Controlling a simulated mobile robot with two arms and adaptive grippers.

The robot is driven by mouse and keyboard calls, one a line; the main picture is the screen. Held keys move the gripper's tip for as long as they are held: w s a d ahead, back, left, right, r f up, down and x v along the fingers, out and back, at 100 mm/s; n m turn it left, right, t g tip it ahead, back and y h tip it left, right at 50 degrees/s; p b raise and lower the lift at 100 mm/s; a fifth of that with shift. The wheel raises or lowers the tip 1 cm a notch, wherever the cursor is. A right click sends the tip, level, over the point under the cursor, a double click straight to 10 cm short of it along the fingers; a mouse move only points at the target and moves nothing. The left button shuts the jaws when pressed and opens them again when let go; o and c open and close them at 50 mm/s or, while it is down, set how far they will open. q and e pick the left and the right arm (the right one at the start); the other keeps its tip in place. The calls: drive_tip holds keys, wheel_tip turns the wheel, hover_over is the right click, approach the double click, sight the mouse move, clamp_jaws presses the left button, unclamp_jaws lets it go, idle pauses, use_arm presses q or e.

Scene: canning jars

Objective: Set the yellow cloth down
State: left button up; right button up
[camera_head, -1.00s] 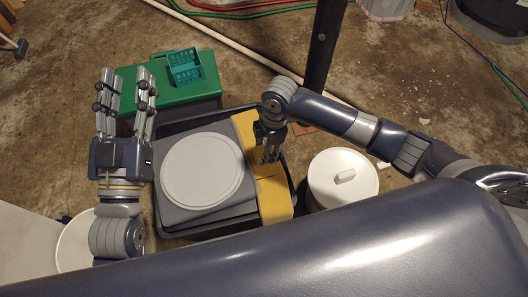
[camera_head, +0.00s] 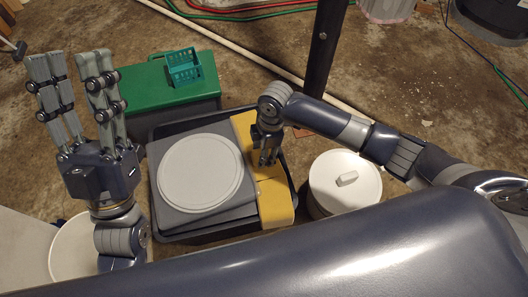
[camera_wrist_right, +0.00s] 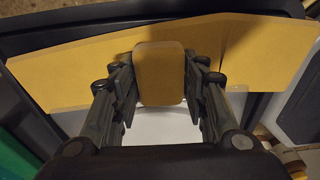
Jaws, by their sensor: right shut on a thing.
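The yellow cloth (camera_head: 275,207) is a flat strip across the right side of the black tray (camera_head: 294,190), beside the grey block with the round white top. My right gripper (camera_head: 264,163) points down over the strip. In the right wrist view, its fingers (camera_wrist_right: 160,72) are shut on a raised yellow piece of the cloth (camera_wrist_right: 160,80), with the wide yellow strip (camera_wrist_right: 75,65) behind it. How firmly the strip rests on the tray is not clear. My left gripper (camera_head: 70,60) is open and empty, at the left.
The round white top (camera_head: 200,173) lies on the grey block in the tray. A white lidded pot (camera_head: 345,185) stands right of the tray. A green box (camera_head: 160,95) with a teal basket (camera_head: 184,67) stands behind. A dark post (camera_head: 322,50) rises beyond my right arm.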

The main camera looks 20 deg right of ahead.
drive_tip(key=o, duration=1)
drive_tip(key=shift+f, duration=0.15)
drive_tip(key=shift+c, duration=0.2)
